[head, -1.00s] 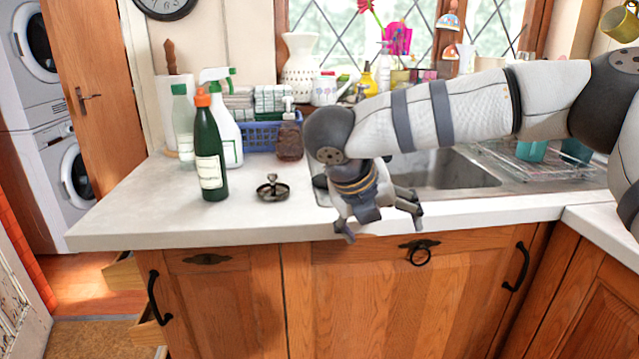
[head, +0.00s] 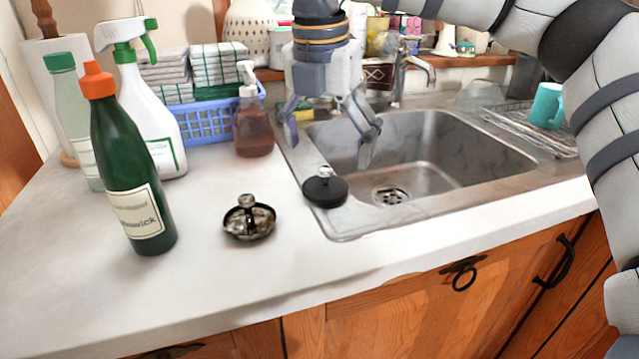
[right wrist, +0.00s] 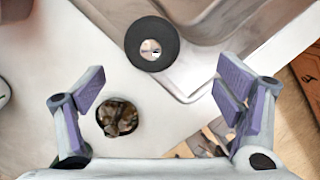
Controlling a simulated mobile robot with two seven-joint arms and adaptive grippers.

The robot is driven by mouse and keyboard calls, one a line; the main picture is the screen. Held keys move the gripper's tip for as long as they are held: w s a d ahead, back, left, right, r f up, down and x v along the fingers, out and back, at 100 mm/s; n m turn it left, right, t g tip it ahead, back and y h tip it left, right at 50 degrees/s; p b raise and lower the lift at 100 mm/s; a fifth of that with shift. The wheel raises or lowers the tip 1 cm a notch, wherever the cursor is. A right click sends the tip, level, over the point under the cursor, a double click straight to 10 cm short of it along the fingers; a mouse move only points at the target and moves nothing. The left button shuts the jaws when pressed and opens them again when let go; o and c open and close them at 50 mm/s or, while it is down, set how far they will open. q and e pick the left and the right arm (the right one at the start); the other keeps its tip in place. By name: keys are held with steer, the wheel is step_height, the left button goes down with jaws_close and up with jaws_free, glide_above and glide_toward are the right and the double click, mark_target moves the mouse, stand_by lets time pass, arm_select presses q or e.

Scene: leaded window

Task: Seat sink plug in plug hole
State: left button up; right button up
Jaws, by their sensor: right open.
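The sink plug (head: 324,190), a black disc with a metal knob, lies on the sink's front left rim beside the basin. It also shows in the right wrist view (right wrist: 151,45), top centre, with its knob facing the camera. The plug hole (head: 390,196) is a round metal drain in the basin floor, uncovered, to the right of the plug. My right gripper (head: 328,142) points down with fingers apart and empty, above and behind the plug. In the wrist view the fingers (right wrist: 160,92) are wide apart, with the plug beyond them. My left gripper is not in view.
A small dark dish with a knob (head: 249,220) sits on the counter left of the plug. A green bottle (head: 132,180), a spray bottle (head: 152,115) and a soap dispenser (head: 253,125) stand left. The tap (head: 405,75) rises behind the basin. The front counter is clear.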

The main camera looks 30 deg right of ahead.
mark_target(325, 169)
steer(key=shift+w+f, duration=0.2)
steer(key=shift+f, duration=0.3)
steer(key=shift+w+f, duration=0.15)
steer(key=shift+f, duration=0.3)
steer(key=f, duration=0.2)
steer(key=w+d+f+b, duration=0.1)
steer(key=f, duration=0.1)
steer(key=shift+w, duration=0.1)
steer(key=shift+a, duration=0.1)
steer(key=c, duration=1.8)
